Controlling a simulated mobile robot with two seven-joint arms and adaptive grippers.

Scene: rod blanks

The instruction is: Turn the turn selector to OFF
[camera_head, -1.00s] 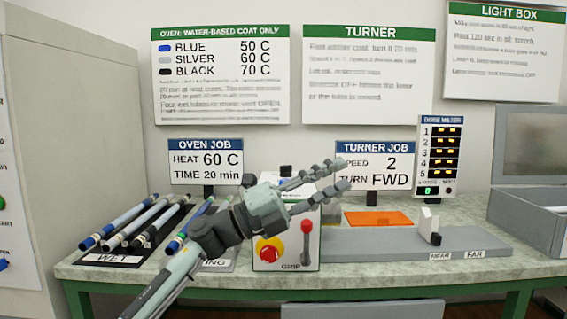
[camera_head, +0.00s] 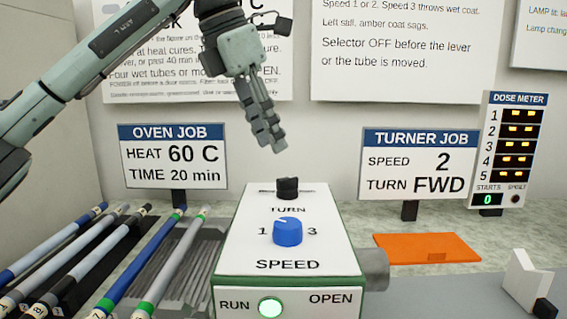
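The turn selector (camera_head: 288,188) is a small black knob at the far end of the sloped top of the white turner box (camera_head: 325,237), just above the word TURN. The lettering behind it is too foreshortened to read, so I cannot tell its setting. My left gripper (camera_head: 270,146) comes in from the upper left and points down. Its fingertips are a little above and left of the selector in the picture, with a visible gap to it. The fingers overlap from this side, so their opening is unclear. My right gripper is not in view.
A blue speed knob (camera_head: 288,231) sits nearer on the box, between 1 and 3. A green lamp (camera_head: 271,307) glows beside RUN on the front. Several tubes (camera_head: 170,255) lie to the left. An orange pad (camera_head: 428,248) lies right. The TURNER JOB sign (camera_head: 418,166) reads speed 2, FWD.

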